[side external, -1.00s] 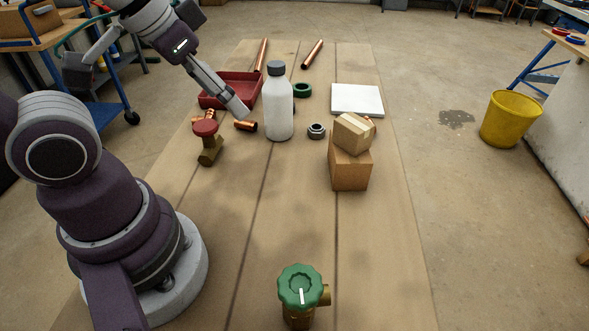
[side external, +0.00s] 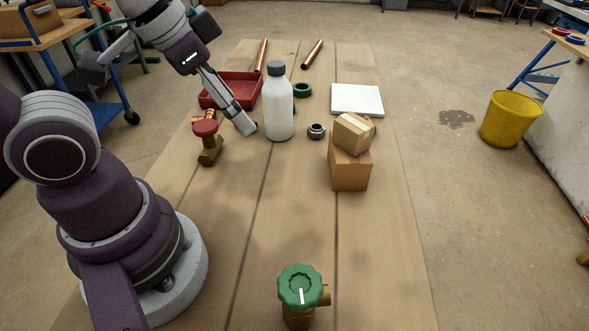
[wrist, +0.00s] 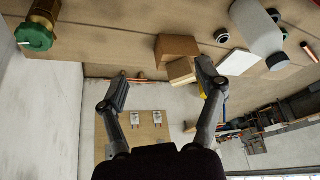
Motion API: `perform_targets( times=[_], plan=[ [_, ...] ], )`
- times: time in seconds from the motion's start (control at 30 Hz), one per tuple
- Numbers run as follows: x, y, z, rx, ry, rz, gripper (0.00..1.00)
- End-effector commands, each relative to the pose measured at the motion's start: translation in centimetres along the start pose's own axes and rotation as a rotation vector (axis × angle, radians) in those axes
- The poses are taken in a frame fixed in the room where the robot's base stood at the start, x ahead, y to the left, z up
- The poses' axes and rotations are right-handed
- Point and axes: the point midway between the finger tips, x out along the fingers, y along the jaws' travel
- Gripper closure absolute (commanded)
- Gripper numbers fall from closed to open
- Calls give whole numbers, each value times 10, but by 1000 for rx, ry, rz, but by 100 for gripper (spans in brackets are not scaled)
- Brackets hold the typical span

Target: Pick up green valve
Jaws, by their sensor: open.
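The green valve (side external: 300,287), with a green knob on a brass body, stands upright at the near end of the table in the side external view. It also shows at the upper left of the wrist view (wrist: 36,35). My gripper (side external: 248,130) is far from it, at the other end of the table, just left of the white bottle. In the wrist view my gripper (wrist: 162,82) has its two fingers wide apart with nothing between them.
A white bottle (side external: 278,105) stands beside my gripper. A red-knobbed valve (side external: 207,142) is to its left, a red tray (side external: 235,88) behind. Two stacked cardboard boxes (side external: 350,171) stand to the right. The table between these and the green valve is clear.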

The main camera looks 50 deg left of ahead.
Motion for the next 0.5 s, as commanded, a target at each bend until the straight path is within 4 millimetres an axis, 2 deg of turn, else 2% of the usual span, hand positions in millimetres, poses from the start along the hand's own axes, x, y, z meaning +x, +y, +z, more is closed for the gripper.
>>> perform_targets(
  times=[0.1,0.23,0.33,0.5],
  plan=[
    [33,50,7,529,-82,209,31],
    [54,104,29,1028,-75,462,31],
    [60,127,43,1231,-45,583,31],
    [78,143,56,1299,-33,628,31]
  ],
)
